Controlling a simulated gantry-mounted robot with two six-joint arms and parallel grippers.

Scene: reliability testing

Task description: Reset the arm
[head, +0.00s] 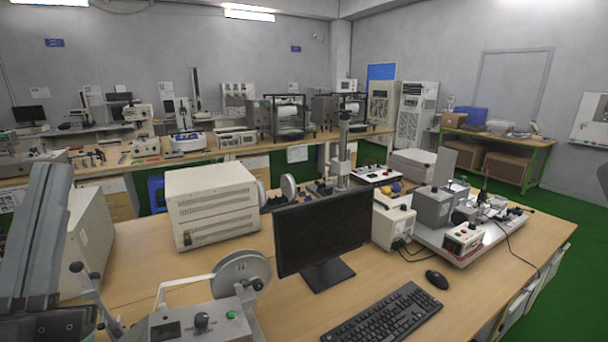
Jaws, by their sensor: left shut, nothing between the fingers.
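My left gripper (50,180) stands at the left edge of the head view as large grey parts pointing upward. Its fingers are together with nothing seen between them. It is close to the camera, in front of a beige box-shaped instrument (92,235) on the near bench, and hides part of it. I cannot tell how far apart they are. My right gripper cannot be made out in this view.
The near wooden bench (400,270) carries a monitor (322,232), keyboard (385,318), mouse (437,279), a vented beige cabinet (212,203), a reel tester (240,275) and a white instrument platform (470,240). Green floor (575,260) is clear at the right.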

